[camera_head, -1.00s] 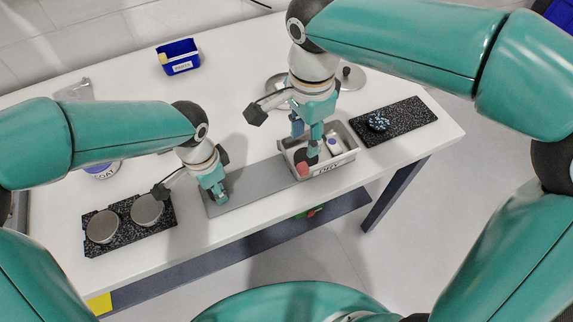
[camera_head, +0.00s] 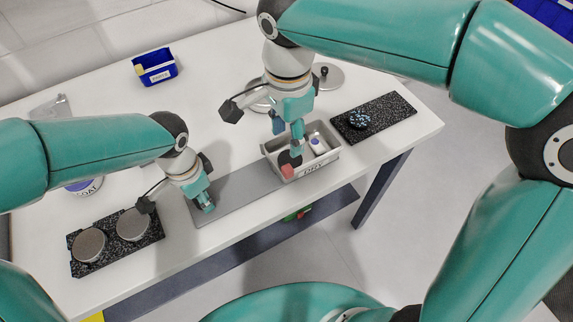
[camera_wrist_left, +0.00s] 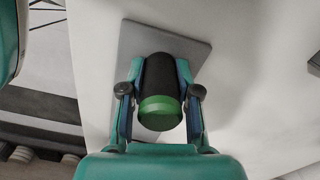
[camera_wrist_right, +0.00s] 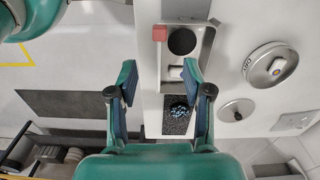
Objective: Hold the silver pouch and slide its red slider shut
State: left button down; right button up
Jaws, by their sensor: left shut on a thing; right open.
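My left gripper (camera_head: 207,207) is low over the left end of a grey mat (camera_head: 238,188). In the left wrist view its fingers (camera_wrist_left: 160,72) are shut on a black cylinder with a green end (camera_wrist_left: 160,108). My right gripper (camera_head: 297,150) is over a metal tray (camera_head: 333,157) in the head view. In the right wrist view it is open and empty (camera_wrist_right: 160,75).
A black speckled pad with two round metal discs (camera_head: 88,245) lies at the left front. Another pad (camera_head: 390,113) with blue beads (camera_head: 359,121) lies right of the tray. The table's back middle is clear.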

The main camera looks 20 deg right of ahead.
aim_at(288, 168)
jog(key=shift+m, duration=0.3)
notch_tip(288, 168, down, 11)
jog(key=shift+f, duration=0.1)
jog(key=shift+c, duration=0.2)
grip_shut()
dwell(0.3)
